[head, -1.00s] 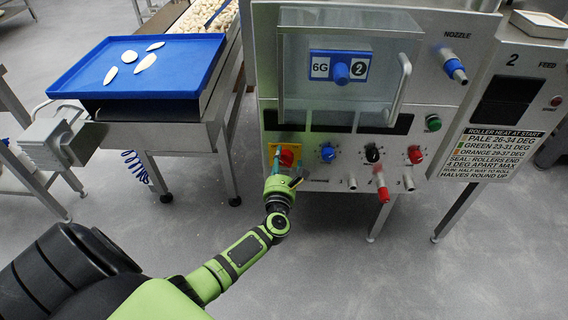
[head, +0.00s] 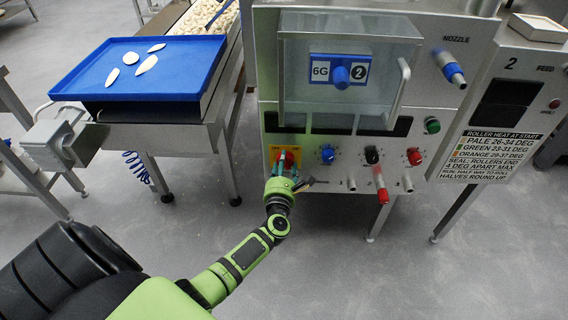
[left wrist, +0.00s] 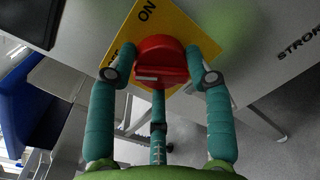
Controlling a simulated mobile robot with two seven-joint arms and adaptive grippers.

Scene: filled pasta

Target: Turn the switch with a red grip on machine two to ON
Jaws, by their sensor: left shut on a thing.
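The red switch grip (head: 286,158) sits on a yellow plate (head: 272,150) at the lower left of the machine's front panel. In the left wrist view the red grip (left wrist: 158,62) lies between my fingers, with the yellow plate (left wrist: 180,25) and its word ON behind it. My left gripper (head: 287,166) reaches up to the switch from below. In the left wrist view its teal fingers (left wrist: 160,75) are shut on the red grip from both sides. Which mark the grip points to I cannot tell. My right gripper is not in view.
Blue (head: 328,154), black (head: 372,155) and red (head: 414,156) knobs sit along the same panel to the right. A red-tipped nozzle (head: 382,190) sticks out below them. A blue tray (head: 90,92) with several pale pieces stands left. The floor in front is clear.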

